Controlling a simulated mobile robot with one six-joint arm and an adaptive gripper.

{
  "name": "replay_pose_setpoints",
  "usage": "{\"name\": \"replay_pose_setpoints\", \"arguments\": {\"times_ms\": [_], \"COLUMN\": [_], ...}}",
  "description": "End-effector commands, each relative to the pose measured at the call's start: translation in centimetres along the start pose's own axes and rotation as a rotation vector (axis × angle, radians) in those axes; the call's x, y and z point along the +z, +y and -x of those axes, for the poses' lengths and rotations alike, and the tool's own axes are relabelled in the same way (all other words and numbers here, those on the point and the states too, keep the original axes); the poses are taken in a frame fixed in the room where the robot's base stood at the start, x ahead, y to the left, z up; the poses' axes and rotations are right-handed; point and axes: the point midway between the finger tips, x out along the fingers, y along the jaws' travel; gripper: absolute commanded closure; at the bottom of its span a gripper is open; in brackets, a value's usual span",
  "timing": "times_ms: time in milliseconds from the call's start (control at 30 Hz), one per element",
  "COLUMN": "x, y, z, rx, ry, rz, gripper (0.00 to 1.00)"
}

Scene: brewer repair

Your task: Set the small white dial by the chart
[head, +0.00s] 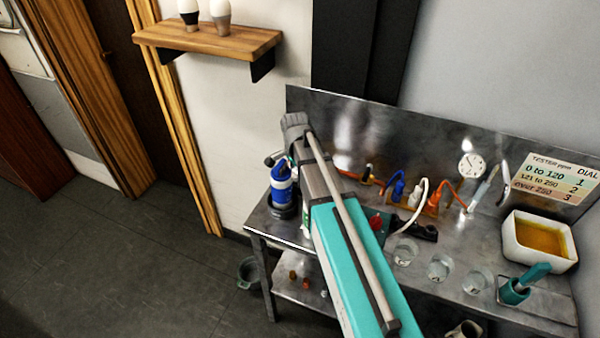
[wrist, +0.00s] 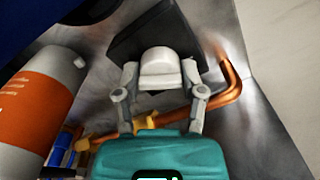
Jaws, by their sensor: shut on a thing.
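In the wrist view my gripper (wrist: 161,84) has its two grey fingers shut on either side of a small white rounded piece (wrist: 160,64), which looks like the white dial. It sits against a dark, flat, square-edged block (wrist: 128,43). Any mark or number on the white piece is not visible. The chart (head: 555,180) is on the steel back panel at the right of the head view. It pairs 0 to 120 with 1, 121 to 250 with 2, and over 250 with 3. In the head view my arm hides the dial and my gripper's fingers.
A copper pipe (wrist: 232,85) bends close to the right finger. A white-and-orange cylinder (wrist: 32,105) stands at left. On the steel bench are a blue cartridge (head: 283,184), clear cups (head: 438,266), a white tub (head: 535,258) and a teal-handled tool (head: 530,280). A round gauge (head: 471,164) hangs behind.

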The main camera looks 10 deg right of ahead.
Motion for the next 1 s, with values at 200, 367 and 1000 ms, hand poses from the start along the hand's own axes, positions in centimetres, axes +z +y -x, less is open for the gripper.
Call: {"name": "replay_pose_setpoints", "arguments": {"times_ms": [200,367,1000], "x": [0.04,0.03,-0.06], "y": [0.2,0.22,0.12], "z": [0.0,0.0,0.01], "rx": [0.004,0.005,0.002], "ry": [-0.001,-0.001,0.0], "rz": [0.037,0.039,0.035], "gripper": [0.95,0.95,0.13]}}
